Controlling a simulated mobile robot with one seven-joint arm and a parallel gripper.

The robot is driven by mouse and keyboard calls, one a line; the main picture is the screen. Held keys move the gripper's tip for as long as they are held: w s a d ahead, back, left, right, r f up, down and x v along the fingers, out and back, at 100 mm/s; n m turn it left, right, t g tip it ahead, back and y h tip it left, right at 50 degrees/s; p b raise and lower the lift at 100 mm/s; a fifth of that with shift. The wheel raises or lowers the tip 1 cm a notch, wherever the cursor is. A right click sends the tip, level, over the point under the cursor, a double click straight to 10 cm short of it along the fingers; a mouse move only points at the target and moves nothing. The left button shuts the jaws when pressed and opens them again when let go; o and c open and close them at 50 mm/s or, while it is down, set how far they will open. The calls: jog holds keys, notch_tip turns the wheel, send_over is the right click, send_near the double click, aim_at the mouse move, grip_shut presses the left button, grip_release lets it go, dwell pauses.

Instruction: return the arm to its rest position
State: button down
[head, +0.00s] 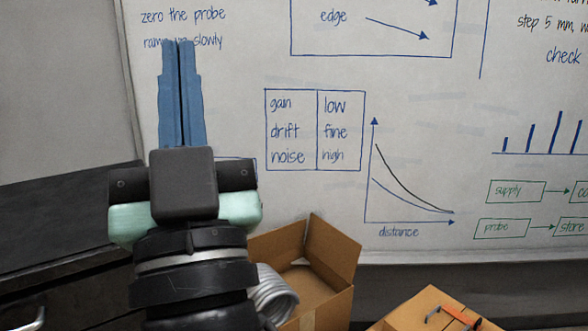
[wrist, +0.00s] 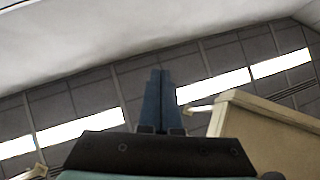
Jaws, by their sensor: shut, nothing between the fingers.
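My gripper (head: 179,44) stands in the left part of the head view, pointing up in front of the whiteboard. Its two blue fingers lie side by side and are shut with nothing between them. The black and pale green gripper body and dark wrist show below the fingers. In the wrist view my gripper (wrist: 160,74) shows its blue fingers together against the ceiling (wrist: 75,97) with its bright light strips. No object touches the fingers in either view.
A whiteboard (head: 420,90) with writing and graphs fills the back. An open cardboard box (head: 333,262) stands behind my wrist, with a closed box (head: 405,318) at the lower right. A dark cabinet (head: 60,210) is at the left. A pale boxy thing (wrist: 262,130) shows in the wrist view.

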jog(key=s+d+r+m+t+h, duration=0.1)
jog(key=s+d+r+m+h, duration=0.1)
jog(key=d+h, duration=0.3)
jog(key=s+d+r+m+t+h, duration=0.1)
jog(key=s+d+r+m+h, duration=0.15)
jog(key=d+h, duration=0.3)
notch_tip(320, 180, up, 20)
jog(key=n+y+p, duration=0.1)
jog(key=p, duration=1.9)
jog(key=shift+w+a+f, duration=0.15)
jog(key=shift+w+a, duration=0.15)
jog(key=shift+w, duration=0.1)
